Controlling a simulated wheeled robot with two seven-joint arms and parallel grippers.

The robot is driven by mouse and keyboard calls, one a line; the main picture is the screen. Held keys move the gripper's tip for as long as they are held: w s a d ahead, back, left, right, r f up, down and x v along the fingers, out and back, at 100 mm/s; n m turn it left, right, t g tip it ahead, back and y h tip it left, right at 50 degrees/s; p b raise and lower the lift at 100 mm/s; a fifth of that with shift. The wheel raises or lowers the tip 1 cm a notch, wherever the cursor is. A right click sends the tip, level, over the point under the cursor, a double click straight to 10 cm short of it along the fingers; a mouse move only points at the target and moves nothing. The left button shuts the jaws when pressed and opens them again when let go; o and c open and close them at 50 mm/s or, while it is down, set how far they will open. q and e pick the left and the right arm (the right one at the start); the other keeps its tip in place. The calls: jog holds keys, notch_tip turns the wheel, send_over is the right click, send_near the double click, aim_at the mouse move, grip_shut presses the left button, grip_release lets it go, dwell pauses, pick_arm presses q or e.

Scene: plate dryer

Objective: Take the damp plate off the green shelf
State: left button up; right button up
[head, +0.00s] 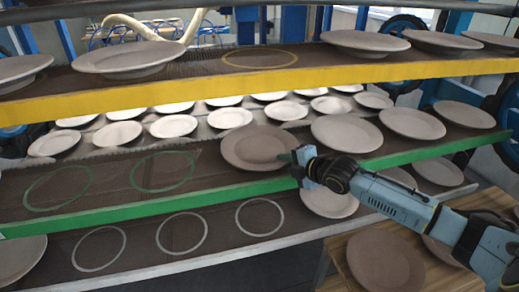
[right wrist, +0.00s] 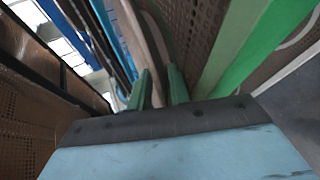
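The damp plate (head: 255,148), darker and browner than its neighbours, lies on the green shelf (head: 230,189), right of two empty green rings. My right gripper (head: 292,158) is at the plate's right front rim. In the right wrist view its two green fingers (right wrist: 161,88) stand close together with a pale brown rim (right wrist: 158,50) between them, so it looks shut on the plate. The fingertips' exact contact is hard to see. The plate appears to rest on the shelf still. My left gripper is not in view.
Lighter plates (head: 346,133) stand to the right on the green shelf. A yellow-edged shelf (head: 200,93) with plates runs above. A lower shelf (head: 205,252) has empty white rings. A wooden surface (head: 340,262) with dark plates (head: 384,262) is at the lower right.

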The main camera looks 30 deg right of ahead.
grip_shut()
dwell(0.6)
dwell(0.8)
jog(key=shift+w+r, duration=0.15)
jog(key=shift+r, duration=0.05)
